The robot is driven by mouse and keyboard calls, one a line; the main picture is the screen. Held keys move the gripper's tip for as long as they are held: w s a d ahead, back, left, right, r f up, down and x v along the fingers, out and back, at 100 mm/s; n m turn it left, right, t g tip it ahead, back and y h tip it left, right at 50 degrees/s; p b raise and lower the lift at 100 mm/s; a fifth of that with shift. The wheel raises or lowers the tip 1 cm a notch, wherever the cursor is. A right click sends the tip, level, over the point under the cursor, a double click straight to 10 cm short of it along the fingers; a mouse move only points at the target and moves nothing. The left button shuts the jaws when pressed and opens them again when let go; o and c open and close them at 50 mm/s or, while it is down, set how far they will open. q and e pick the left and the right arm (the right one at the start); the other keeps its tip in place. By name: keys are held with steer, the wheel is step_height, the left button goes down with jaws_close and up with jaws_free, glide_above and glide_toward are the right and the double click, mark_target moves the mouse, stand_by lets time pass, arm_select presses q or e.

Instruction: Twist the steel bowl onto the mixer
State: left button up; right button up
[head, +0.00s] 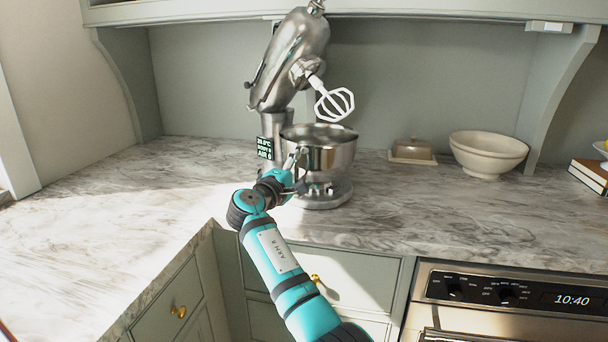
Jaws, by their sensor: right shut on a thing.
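The steel bowl (333,157) sits upright on the base of the mixer (293,62), near the back of the marble counter. The mixer's head is tilted up, with the white whisk-like beater (333,102) hanging above the bowl's right side. My right gripper (294,172) is at the bowl's left front and is shut on its handle. The fingertips are small and partly hidden by the wrist. I cannot tell whether the bowl is locked to the base. My left gripper is not in view.
A butter dish (412,151) and stacked cream bowls (487,153) stand right of the mixer. Books (590,175) lie at the far right. An oven (512,295) is at the lower right. The left counter (95,235) is clear. An upper cabinet overhangs the back.

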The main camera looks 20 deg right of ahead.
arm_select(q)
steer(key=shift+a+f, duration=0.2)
arm_select(e)
steer(key=shift+a+r, duration=0.1)
steer(key=shift+r, duration=0.1)
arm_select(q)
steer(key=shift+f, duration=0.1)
arm_select(e)
steer(key=shift+w+a+f+m+g+h+b, duration=0.2)
steer(key=shift+w+m+g+h+b, duration=0.1)
steer(key=shift+b, duration=0.35)
steer(key=shift+a+r+b, duration=0.1)
steer(key=shift+r+b, duration=0.05)
steer(key=shift+b, duration=0.2)
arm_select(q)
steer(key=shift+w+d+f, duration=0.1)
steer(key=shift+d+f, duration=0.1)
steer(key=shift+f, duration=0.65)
arm_select(e)
steer(key=shift+w, duration=0.1)
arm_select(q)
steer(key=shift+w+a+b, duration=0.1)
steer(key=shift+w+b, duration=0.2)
arm_select(e)
steer(key=shift+w+a+m+g, duration=0.1)
steer(key=shift+a+m+g, duration=0.05)
steer(key=shift+m+g, duration=0.15)
